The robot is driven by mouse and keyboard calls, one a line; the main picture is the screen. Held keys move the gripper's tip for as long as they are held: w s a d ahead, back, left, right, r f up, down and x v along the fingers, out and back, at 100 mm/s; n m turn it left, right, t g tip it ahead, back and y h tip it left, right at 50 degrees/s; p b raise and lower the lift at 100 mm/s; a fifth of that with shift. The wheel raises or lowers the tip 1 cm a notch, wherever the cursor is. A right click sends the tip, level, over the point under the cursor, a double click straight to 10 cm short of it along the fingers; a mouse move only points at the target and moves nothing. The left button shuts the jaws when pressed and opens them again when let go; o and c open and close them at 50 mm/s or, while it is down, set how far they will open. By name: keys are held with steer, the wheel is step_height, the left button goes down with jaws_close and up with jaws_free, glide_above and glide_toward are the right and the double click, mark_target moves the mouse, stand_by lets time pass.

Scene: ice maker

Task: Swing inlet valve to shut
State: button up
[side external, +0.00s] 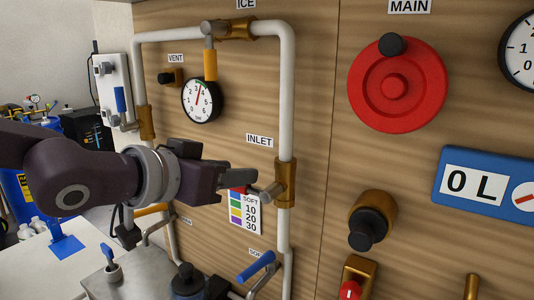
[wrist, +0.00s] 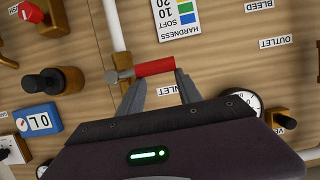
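The inlet valve has a bronze body (side external: 286,182) on the vertical white pipe below the INLET label (side external: 260,141). Its red lever (side external: 238,190) is mostly hidden behind my fingers in the side view. In the wrist view the red lever (wrist: 155,67) shows clearly, running out sideways from the grey stem (wrist: 118,75), crosswise to the pipe. My gripper (side external: 245,182) is at the lever. In the wrist view my gripper (wrist: 160,78) has its fingers apart, with the tips near the two ends of the red grip. I cannot tell if they touch it.
A hardness chart (side external: 245,211) is on the panel just below my fingers. A blue-handled valve (side external: 256,266) stands out lower down. A pressure gauge (side external: 201,100) is above my gripper, and a large red MAIN wheel (side external: 396,86) is at right.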

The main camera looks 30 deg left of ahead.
steer(key=shift+s+f, duration=0.3)
steer(key=shift+f, duration=0.25)
steer(key=v, duration=0.7)
steer(key=shift+w+r, duration=0.15)
steer(key=shift+r, duration=0.1)
steer(key=s+a+f+g, duration=0.4)
steer(key=s+a+f, duration=0.1)
steer(key=s, duration=0.3)
steer(key=s+a+f+g, duration=0.4)
steer(key=s+a+f, duration=0.1)
steer(key=s, duration=0.2)
steer(key=shift+s+f+g, duration=0.25)
steer(key=shift+s+g, duration=0.05)
steer(key=shift+s, duration=0.1)
